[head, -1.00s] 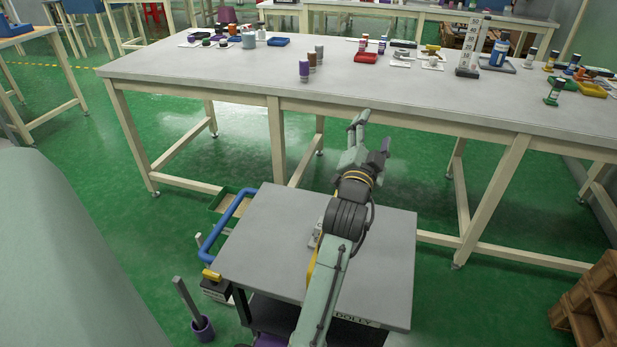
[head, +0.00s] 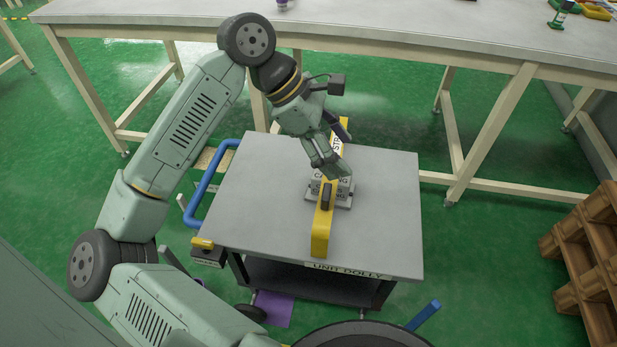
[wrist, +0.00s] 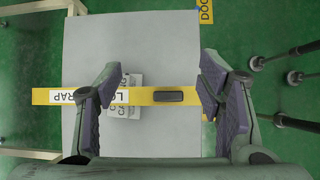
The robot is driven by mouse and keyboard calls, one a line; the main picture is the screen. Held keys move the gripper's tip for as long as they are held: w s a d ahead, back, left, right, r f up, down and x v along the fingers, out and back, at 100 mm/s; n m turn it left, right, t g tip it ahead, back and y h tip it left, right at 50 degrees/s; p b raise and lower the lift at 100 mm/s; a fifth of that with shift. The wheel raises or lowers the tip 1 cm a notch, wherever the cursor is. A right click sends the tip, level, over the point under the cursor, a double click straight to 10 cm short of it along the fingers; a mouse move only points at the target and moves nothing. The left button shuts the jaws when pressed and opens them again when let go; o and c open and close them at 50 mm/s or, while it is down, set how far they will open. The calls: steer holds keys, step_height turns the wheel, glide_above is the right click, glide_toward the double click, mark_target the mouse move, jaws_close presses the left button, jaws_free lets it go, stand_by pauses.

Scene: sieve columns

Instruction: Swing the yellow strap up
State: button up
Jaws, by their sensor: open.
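The yellow strap (head: 321,232) lies flat across the dolly from its front edge to its back, over a light grey labelled block (head: 345,188). A dark grip (head: 326,197) sits on the strap. My gripper (head: 338,155) is open above the strap's back half, near the block. In the wrist view the strap (wrist: 140,96) runs sideways between my spread fingers (wrist: 160,100), and the dark grip (wrist: 168,97) lies between them. The left finger covers part of the strap's lettering. I cannot tell whether a finger touches the strap. The block is partly hidden under the strap.
The grey dolly top (head: 260,200) is otherwise clear. A blue handle (head: 208,185) stands at its left side. A long workbench (head: 400,48) stands behind. Wooden crates (head: 590,250) are at the right, and green floor lies between.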

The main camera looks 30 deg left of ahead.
mark_target(327, 191)
steer(key=s+a+f+g+y, duration=0.1)
steer(key=s+a+f+y, duration=0.15)
steer(key=a, duration=0.25)
steer(key=x, duration=1)
steer(key=shift+w+d+p, duration=0.15)
steer(key=shift+d+p, duration=0.05)
steer(key=shift+p, duration=0.2)
steer(key=shift+c, duration=0.6)
jaws_close()
